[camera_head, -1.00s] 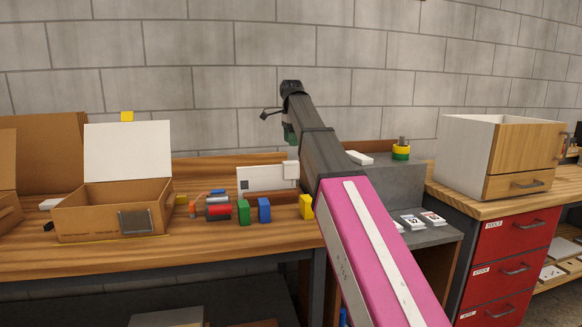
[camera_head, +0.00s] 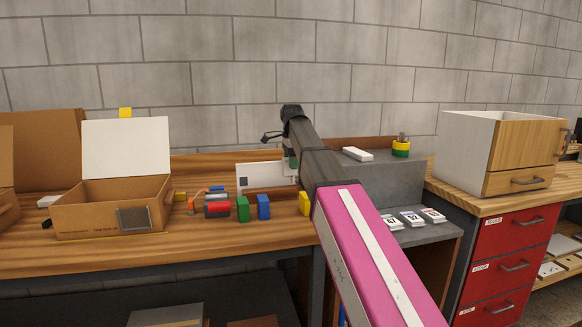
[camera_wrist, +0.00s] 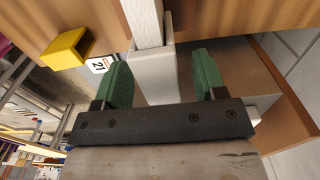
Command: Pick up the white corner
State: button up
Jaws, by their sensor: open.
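The white corner (camera_wrist: 154,78) is a small pale block at the end of an upright white board (camera_wrist: 148,20) in the wrist view. My gripper (camera_wrist: 161,64) is open, with one green finger on each side of the corner and a visible gap at both sides. In the head view my gripper (camera_head: 291,160) hangs at the right end of the white board (camera_head: 262,176). It and my arm largely hide the corner there.
An open cardboard box (camera_head: 90,215) is at the left. A grey step (camera_head: 395,182) with a white piece (camera_head: 357,154) and numbered cards lies right.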

jog(key=shift+f, duration=0.45)
jog(key=c, duration=1.1)
jog(key=shift+o, duration=0.2)
notch_tip(320, 180, up, 10)
jog(key=shift+f, duration=0.15)
jog(key=shift+s+a+f, duration=0.1)
jog(key=shift+a+f, duration=0.05)
jog(key=shift+f, duration=0.6)
jog(key=shift+a+f, duration=0.15)
jog(key=shift+f, duration=0.6)
